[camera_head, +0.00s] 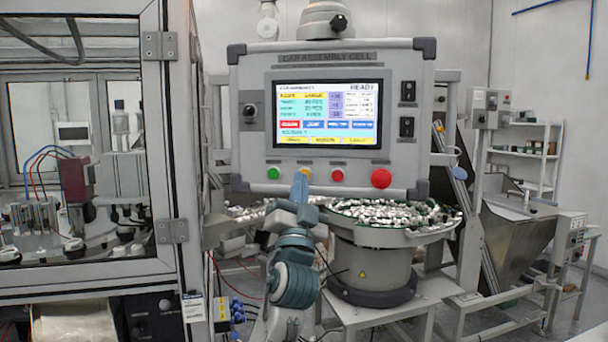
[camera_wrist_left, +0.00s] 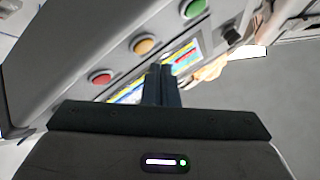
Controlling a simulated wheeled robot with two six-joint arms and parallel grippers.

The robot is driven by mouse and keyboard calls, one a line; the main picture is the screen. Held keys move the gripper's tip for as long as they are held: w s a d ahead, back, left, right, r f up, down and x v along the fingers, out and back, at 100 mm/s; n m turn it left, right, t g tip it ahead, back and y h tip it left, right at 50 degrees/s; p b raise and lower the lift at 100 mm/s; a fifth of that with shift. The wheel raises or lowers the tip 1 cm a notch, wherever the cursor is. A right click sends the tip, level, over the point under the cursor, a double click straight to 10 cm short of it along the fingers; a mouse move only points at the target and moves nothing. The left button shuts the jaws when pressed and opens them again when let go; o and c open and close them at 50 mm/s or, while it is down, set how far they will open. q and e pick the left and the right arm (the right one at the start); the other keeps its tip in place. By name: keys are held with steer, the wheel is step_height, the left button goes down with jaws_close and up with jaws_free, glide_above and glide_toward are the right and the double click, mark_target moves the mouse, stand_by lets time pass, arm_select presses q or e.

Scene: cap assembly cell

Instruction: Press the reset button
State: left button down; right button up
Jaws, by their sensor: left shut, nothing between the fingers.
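A grey control panel (camera_head: 330,60) carries a row of buttons under its screen: a green button (camera_head: 274,173), a yellow button (camera_head: 306,172), a small red button (camera_head: 337,175) and a large red button (camera_head: 381,179). Their labels are too small to read. My left gripper (camera_head: 299,180) is shut and empty, pointing up in front of the yellow button and partly covering it. In the left wrist view the shut fingers (camera_wrist_left: 161,76) stand apart from the green (camera_wrist_left: 193,8), yellow (camera_wrist_left: 144,46) and red (camera_wrist_left: 101,77) buttons. My right gripper is not in view.
A bowl feeder (camera_head: 375,265) full of small parts stands below the panel. A framed glass enclosure (camera_head: 75,270) stands at the left. A steel hopper (camera_head: 515,235) and a shelf (camera_head: 525,150) are at the right. The screen (camera_head: 327,114) is lit.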

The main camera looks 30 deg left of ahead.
arm_select(q)
steer(key=shift+s+d+p, duration=0.2)
steer(key=shift+s+d, duration=0.1)
steer(key=shift+s, duration=0.5)
steer(key=shift+s+d+p, duration=0.2)
steer(key=shift+s+d, duration=0.15)
steer(key=shift+s, duration=0.4)
steer(key=shift+s+d+p, duration=0.2)
steer(key=shift+s+d, duration=0.1)
steer(key=shift+s, duration=0.5)
steer(key=shift+w, duration=0.1)
